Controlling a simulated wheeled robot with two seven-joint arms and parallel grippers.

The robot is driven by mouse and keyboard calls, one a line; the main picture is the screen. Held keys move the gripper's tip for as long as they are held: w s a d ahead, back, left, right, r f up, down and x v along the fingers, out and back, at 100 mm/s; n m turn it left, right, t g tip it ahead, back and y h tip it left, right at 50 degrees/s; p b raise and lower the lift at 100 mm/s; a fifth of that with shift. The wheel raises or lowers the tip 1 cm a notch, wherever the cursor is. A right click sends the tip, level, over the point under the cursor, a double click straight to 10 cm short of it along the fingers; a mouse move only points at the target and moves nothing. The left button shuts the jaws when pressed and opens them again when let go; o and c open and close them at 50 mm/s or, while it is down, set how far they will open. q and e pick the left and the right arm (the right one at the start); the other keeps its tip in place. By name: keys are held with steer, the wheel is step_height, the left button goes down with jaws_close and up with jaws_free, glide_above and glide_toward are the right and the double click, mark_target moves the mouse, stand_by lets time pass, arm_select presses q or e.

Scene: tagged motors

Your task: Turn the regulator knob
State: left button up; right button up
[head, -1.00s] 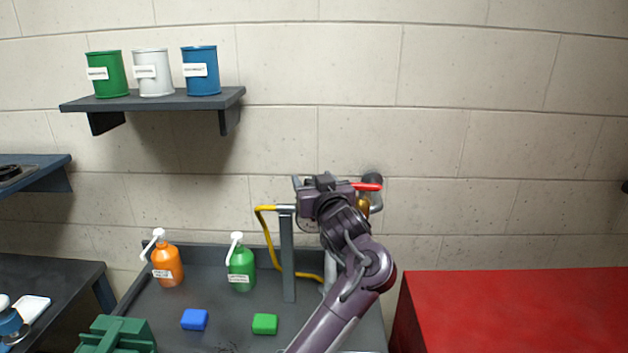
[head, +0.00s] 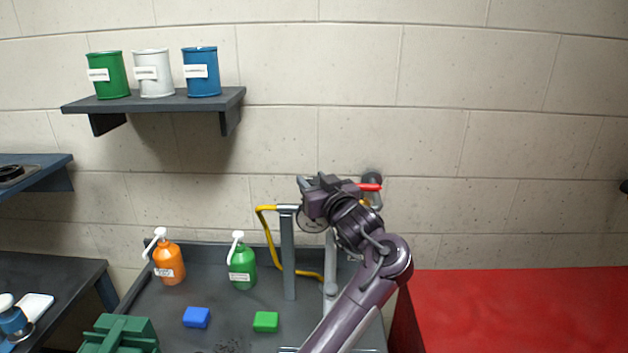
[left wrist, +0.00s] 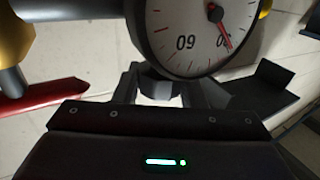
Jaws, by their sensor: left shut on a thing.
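The regulator stands on the pipework at the back of the dark bench. Its round white gauge (head: 312,222) shows partly below my left gripper (head: 306,185); in the left wrist view the gauge (left wrist: 190,38) fills the top, with a red needle pointing to the lower right. The fingers and wrist hide most of the knob in the head view. My right gripper is not in view.
A red lever (head: 370,187) sits close right of my wrist. A yellow hose (head: 268,235) hangs by a grey post (head: 288,255). Orange (head: 168,265) and green (head: 242,268) bottles and blue and green blocks are on the bench. A red surface (head: 520,310) lies right.

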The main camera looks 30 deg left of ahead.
arm_select(q)
steer(key=o, duration=1)
steer(key=b+v, duration=0.2)
steer(key=v, duration=0.6)
steer(key=shift+b, duration=0.3)
